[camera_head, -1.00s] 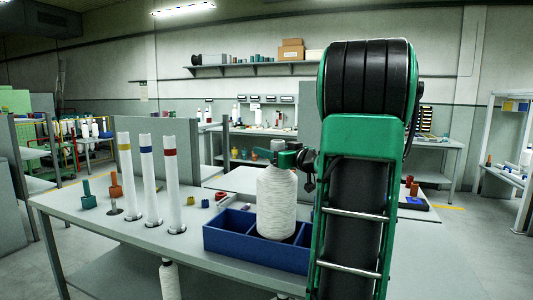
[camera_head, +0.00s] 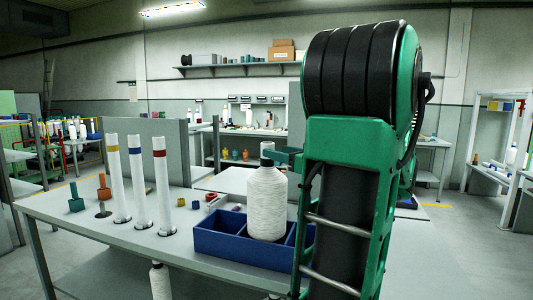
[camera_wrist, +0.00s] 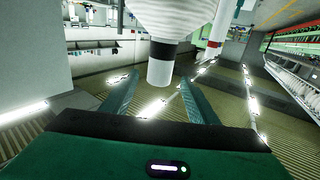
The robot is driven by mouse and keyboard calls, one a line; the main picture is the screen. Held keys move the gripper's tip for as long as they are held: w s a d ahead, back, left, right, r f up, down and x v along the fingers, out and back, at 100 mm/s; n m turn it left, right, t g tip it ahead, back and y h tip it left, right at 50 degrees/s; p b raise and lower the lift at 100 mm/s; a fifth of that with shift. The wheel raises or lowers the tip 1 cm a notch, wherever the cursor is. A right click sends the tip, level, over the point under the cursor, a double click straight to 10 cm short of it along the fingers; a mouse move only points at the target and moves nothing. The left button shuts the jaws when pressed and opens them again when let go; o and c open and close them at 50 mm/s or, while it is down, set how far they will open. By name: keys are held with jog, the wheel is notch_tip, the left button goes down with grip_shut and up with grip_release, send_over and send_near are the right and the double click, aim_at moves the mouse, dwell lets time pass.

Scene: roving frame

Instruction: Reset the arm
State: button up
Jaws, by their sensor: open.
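A large white thread cone (camera_head: 266,205) stands upright in a compartment of the blue divided bin (camera_head: 235,248) on the grey table. Its narrow tube top has a dark band. My gripper (camera_head: 283,157) is at the height of that tube top, just to its right in the head view, mostly hidden behind my green arm. In the wrist view my gripper (camera_wrist: 156,97) is open, its two fingers apart. The cone (camera_wrist: 175,15) hangs from the top of that upturned picture, its tube end appearing between and beyond the fingers. Contact cannot be told.
Three white posts with yellow, blue and red bands (camera_head: 138,185) stand left of the bin. Teal (camera_head: 76,200) and orange (camera_head: 103,188) pegs stand farther left. Small coloured pieces (camera_head: 212,200) lie behind the bin. A grey partition (camera_head: 150,150) rises behind the table.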

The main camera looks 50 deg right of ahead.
jog(key=shift+s+a, duration=0.15)
jog(key=shift+s, duration=0.75)
